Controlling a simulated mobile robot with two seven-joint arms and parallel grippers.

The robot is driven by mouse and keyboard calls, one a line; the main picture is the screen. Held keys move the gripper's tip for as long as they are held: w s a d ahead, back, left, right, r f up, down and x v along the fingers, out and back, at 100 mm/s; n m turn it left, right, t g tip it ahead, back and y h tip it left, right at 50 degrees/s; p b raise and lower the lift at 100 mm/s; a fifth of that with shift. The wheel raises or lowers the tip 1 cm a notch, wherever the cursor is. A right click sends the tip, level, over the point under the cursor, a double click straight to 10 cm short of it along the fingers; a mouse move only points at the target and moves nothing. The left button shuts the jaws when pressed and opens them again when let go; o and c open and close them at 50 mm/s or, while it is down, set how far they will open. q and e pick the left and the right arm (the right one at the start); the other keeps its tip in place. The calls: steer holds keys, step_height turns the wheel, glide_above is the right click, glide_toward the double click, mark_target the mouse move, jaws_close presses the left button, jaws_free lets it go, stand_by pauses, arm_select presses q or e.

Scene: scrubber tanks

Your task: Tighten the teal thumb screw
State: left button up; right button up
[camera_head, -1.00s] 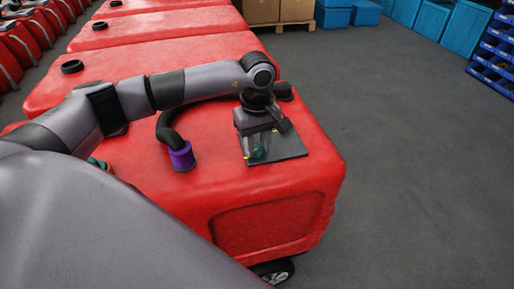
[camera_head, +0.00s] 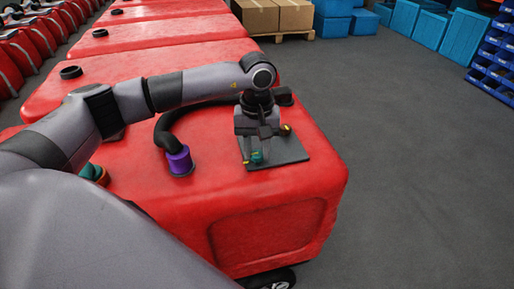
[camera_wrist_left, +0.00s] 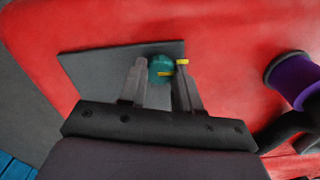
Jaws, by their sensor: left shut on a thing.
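The teal thumb screw (camera_head: 257,157) stands on a dark grey plate (camera_head: 290,151) on top of the red tank (camera_head: 190,205). My left gripper (camera_head: 256,154) points down over the plate and is shut on the teal screw. Another yellow piece (camera_wrist_left: 182,62) shows by the right fingertip. The fingers partly cover the screw. My right gripper is out of view.
A purple collar (camera_head: 180,160) with a black hose stands left of the plate. A brass-coloured knob (camera_head: 286,129) is at the plate's back edge. A teal and orange fitting (camera_head: 95,173) is at the left. More red tanks stand behind. The floor at right is clear.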

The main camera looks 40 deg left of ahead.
mark_target(257, 153)
arm_select(q)
steer(key=shift+w+r, duration=0.1)
steer(key=shift+r, duration=0.2)
steer(key=o, duration=1)
steer(key=shift+o, duration=0.3)
steer(key=shift+f, duration=0.1)
step_height(257, 153, up, 7)
steer(key=shift+r, duration=0.1)
